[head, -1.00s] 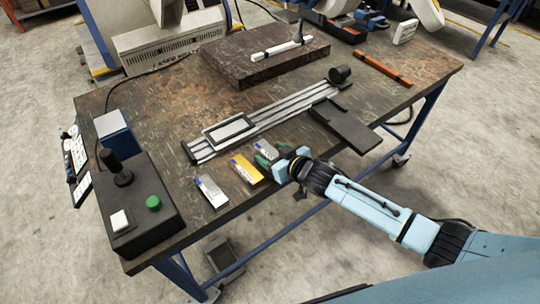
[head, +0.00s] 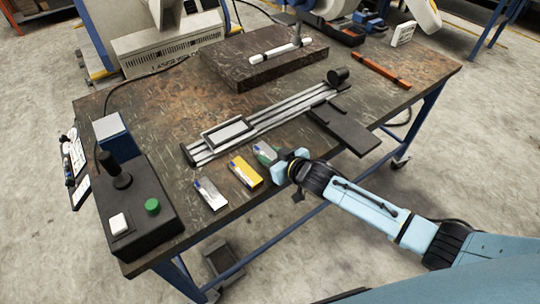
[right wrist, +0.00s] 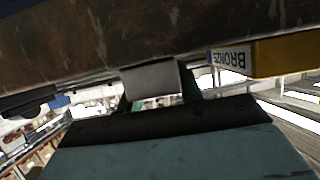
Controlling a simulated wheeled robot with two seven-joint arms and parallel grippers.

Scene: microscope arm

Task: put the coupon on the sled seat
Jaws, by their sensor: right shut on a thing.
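My right gripper (head: 267,153) is at the table's front edge, at the rightmost of three coupons in a row. It is shut on this grey coupon (right wrist: 152,78), which shows between the green fingers in the right wrist view. The fingers partly hide the coupon in the head view. The yellow coupon (head: 245,171), marked BRONZE in the right wrist view (right wrist: 285,57), lies to its left. A silver-white coupon (head: 210,194) lies further left. The sled seat (head: 228,133) is a light-rimmed rectangular frame at the left end of the rails. No coupon lies in it. My left gripper is not in view.
A black control box (head: 140,210) with a joystick and green button stands at the left. The rails (head: 285,112) run diagonally behind the coupons. A black plate (head: 345,130) lies to the right. A dark stone slab (head: 235,72) stands at the back.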

